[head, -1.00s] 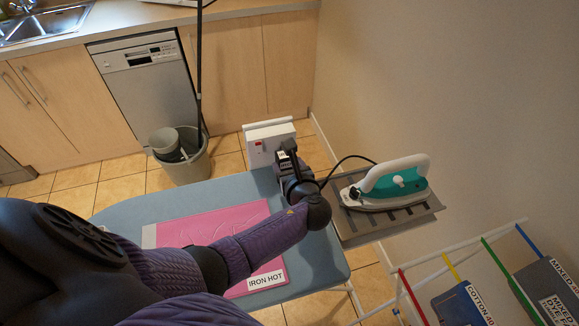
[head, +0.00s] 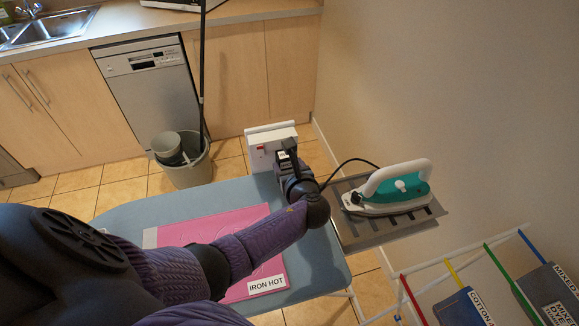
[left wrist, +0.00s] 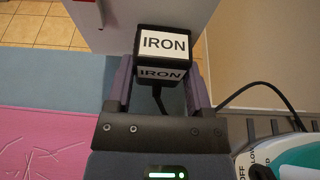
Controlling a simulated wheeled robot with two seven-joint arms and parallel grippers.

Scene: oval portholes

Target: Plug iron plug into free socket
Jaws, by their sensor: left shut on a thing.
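The iron plug (left wrist: 165,43) is a dark block with white IRON labels. In the left wrist view it sits between the fingers of my left gripper (left wrist: 160,82), which is shut on it. The head view shows this gripper (head: 284,166) right at the white socket box (head: 260,136), which has a red switch on its left part. The plug's far side is against or very near the box's white face. I cannot tell whether its pins are in, and the socket openings are hidden. My right gripper is not in view.
A teal and white iron (head: 412,190) stands on a grey slatted rest (head: 366,234), its black cord running toward the gripper. The blue ironing board (head: 335,265) carries a pink cloth (head: 240,222). A grey bin (head: 190,174) stands behind; a laundry rack (head: 450,258) is at the right.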

